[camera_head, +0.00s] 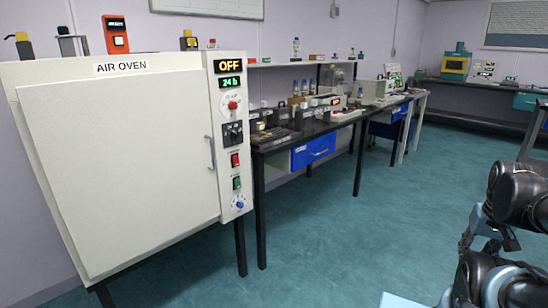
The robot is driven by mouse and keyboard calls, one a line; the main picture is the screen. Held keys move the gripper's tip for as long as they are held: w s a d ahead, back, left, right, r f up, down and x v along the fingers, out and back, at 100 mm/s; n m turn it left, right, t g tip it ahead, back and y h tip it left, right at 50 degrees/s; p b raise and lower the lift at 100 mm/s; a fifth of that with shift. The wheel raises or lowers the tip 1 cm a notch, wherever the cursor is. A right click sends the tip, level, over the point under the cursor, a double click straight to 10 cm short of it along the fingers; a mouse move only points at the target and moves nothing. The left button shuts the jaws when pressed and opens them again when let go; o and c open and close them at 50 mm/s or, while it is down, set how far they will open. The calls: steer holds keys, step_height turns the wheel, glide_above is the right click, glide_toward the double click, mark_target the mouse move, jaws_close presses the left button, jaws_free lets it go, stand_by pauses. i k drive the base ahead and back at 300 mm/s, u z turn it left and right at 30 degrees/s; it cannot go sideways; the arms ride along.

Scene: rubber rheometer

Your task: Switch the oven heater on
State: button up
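The white air oven (120,170), labelled AIR OVEN, fills the left side. Its door is closed, with a vertical handle (210,152) near the right edge. The narrow control panel on its right has an OFF display (230,66) in yellow and a green display reading 24 h (230,82). Below are a dial with a red knob (232,105), a black switch block (233,133), a red rocker switch (235,160), a green rocker switch (237,183) and a blue knob (240,204). Small labels are unreadable. My arm shows at lower right, apart from the oven; I cannot make out my gripper.
A dark bench (300,132) with instruments and a blue drawer (313,151) runs behind the oven's right side. Several small devices stand on top of the oven, including an orange-red one (116,33). The teal floor (345,225) between oven and arm is clear.

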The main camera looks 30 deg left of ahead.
mark_target(235, 162)
steer(key=z, duration=1.3)
steer(key=k, duration=1.7)
steer(key=u, duration=2.35)
steer(key=i, duration=1)
steer(key=z, duration=0.05)
